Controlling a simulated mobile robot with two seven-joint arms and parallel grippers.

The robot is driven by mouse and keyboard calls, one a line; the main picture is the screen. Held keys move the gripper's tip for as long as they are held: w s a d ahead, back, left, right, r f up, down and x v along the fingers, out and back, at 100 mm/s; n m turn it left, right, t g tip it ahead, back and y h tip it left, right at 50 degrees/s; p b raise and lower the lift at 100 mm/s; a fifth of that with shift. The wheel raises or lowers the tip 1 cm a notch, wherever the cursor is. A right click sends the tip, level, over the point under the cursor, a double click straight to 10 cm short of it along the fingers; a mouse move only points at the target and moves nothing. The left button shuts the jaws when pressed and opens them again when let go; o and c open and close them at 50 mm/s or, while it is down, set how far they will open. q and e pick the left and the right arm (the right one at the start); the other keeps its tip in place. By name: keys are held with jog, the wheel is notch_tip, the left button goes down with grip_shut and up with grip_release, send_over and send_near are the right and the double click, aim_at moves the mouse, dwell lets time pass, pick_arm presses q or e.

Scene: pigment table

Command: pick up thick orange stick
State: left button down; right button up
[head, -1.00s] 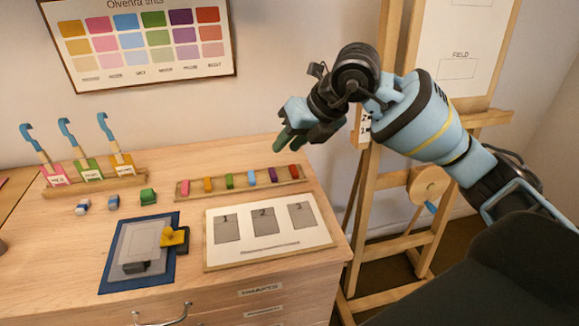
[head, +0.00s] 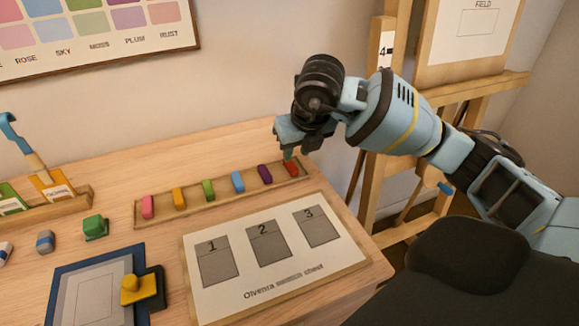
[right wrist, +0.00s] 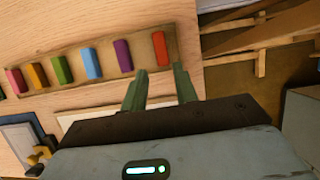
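The orange stick (head: 179,198) lies in a shallow wooden tray (head: 222,207), between a pink stick (head: 148,207) and a green stick (head: 208,191). The orange stick also shows at the left in the right wrist view (right wrist: 38,75). My right gripper (head: 287,153) is above the tray's right end, near the red stick (head: 291,169) and well right of the orange one. In the right wrist view its two green fingers (right wrist: 162,82) are apart with nothing between them. My left gripper is not in view.
Blue (head: 238,182) and purple (head: 265,173) sticks share the tray. A numbered board (head: 285,288) lies in front. A wooden easel (head: 380,120) stands at the right. Bare tabletop lies behind the tray.

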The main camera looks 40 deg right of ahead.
aim_at(292, 165)
jog(key=shift+x, duration=3.3)
jog(key=shift+d+r, duration=0.1)
grip_shut()
